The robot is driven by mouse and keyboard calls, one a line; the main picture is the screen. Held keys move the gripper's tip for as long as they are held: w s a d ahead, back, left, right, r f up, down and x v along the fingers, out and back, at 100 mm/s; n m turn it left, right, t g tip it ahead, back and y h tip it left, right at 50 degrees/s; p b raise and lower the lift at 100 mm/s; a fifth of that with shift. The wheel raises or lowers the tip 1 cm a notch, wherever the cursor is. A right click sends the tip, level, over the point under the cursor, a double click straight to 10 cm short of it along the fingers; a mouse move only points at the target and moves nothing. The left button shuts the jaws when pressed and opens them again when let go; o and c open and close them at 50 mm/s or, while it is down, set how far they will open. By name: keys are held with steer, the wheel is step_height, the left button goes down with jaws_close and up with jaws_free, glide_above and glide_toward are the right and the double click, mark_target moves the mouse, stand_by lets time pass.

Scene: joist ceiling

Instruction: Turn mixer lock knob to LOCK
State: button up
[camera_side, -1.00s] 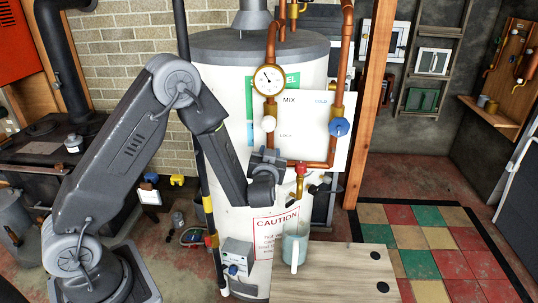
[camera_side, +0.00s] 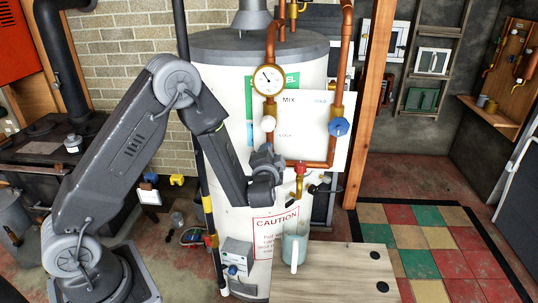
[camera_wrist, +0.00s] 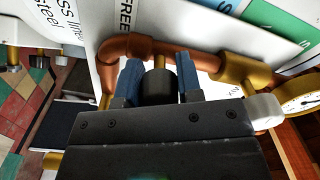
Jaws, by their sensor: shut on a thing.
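A white panel (camera_side: 312,112) with MIX, COLD and LOCK lettering hangs on the water heater, framed by copper pipe. My gripper (camera_side: 268,158) is at the panel's lower left in the side view, hiding the knob there. In the wrist view my gripper's blue fingers (camera_wrist: 160,78) stand on both sides of a dark cylindrical knob (camera_wrist: 159,88) on a brass stem, closed on it. The copper pipe (camera_wrist: 128,44) bends just behind the fingers. The knob's pointer and exact setting cannot be made out.
A white knob (camera_side: 268,124) and a pressure gauge (camera_side: 268,80) sit just above my gripper. A blue knob (camera_side: 339,127) is on the right pipe. A red-topped tap (camera_side: 301,170) is close at right, over a mug (camera_side: 293,250) on a wooden top (camera_side: 340,275).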

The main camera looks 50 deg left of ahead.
steer(key=shift+m, duration=1.2)
steer(key=o, duration=0.9)
steer(key=v, duration=1.4)
